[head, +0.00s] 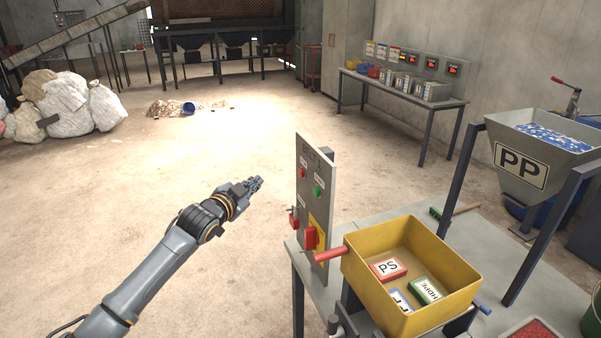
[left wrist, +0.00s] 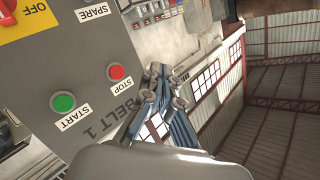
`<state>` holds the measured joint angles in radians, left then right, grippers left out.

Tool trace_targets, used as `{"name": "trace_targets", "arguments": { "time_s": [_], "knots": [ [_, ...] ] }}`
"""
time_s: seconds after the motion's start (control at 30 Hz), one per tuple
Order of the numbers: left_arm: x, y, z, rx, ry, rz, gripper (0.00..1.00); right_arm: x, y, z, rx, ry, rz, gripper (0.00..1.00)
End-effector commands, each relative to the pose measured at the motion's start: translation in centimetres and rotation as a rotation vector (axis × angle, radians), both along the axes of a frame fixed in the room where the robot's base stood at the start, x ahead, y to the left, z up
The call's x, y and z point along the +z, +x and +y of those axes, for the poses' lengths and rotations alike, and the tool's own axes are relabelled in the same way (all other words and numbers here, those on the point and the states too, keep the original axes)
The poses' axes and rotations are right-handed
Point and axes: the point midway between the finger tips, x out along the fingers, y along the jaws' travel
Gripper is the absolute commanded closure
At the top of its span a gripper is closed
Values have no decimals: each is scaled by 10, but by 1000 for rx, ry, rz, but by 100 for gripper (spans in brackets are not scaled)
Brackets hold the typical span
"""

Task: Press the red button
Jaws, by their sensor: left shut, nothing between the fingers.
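The red button (head: 302,173) is on the upper part of a grey upright panel (head: 327,200), at the panel's left side. In the left wrist view the red button (left wrist: 116,72) is labelled STOP, and a green button (left wrist: 63,102) labelled START is beside it. The green button also shows in the head view (head: 317,191). My left gripper (head: 257,182) is shut and empty, in the air left of the panel and apart from it. In the left wrist view its fingers (left wrist: 168,86) are right of the red button. My right gripper is not in view.
A red switch (head: 310,237) sits on a yellow plate low on the panel. A yellow bin (head: 440,255) with labelled blocks stands right of the panel. A PP hopper (head: 543,150) is farther right. The floor (head: 180,150) beyond my left arm is open.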

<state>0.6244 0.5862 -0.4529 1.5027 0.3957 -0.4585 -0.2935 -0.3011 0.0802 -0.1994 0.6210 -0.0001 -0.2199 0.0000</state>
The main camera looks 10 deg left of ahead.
Motion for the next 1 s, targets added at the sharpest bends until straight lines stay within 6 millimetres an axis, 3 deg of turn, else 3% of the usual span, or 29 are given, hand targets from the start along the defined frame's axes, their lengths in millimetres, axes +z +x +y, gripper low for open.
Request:
{"name": "trace_targets", "arguments": {
  "time_s": [0.27,0.7,1.0],
  "knots": [
    [-2,6,-8,1,-1,0,100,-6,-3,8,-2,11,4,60],
    [-1,39,-57,0,-3,1,100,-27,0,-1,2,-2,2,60],
    [0,49,-72,0,-1,0,100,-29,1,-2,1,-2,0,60]
  ]
}}
